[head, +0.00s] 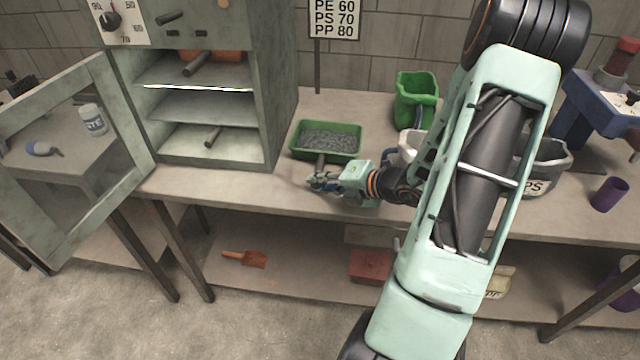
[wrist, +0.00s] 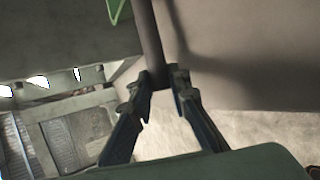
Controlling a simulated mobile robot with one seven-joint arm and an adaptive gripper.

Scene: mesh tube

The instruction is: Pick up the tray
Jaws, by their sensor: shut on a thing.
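The green tray (head: 300,143) is filled with dark grey pellets and sits at the bench top, right of the open oven. Its dark rod handle (head: 321,160) points toward the front edge of the bench. My gripper (head: 316,182) is at the near end of this handle. In the wrist view the fingers (wrist: 163,88) are closed around the rod (wrist: 149,40), and a green corner of the tray (wrist: 118,9) shows at the top. I cannot tell whether the tray touches the bench.
The oven (head: 278,100) has shelves, an orange tray (head: 222,57) inside and its door (head: 60,235) swung open left. A green container (head: 416,90) stands behind my arm. Grey buckets (head: 553,160) and a purple cup (head: 609,195) are right. A sign (head: 333,18) stands behind.

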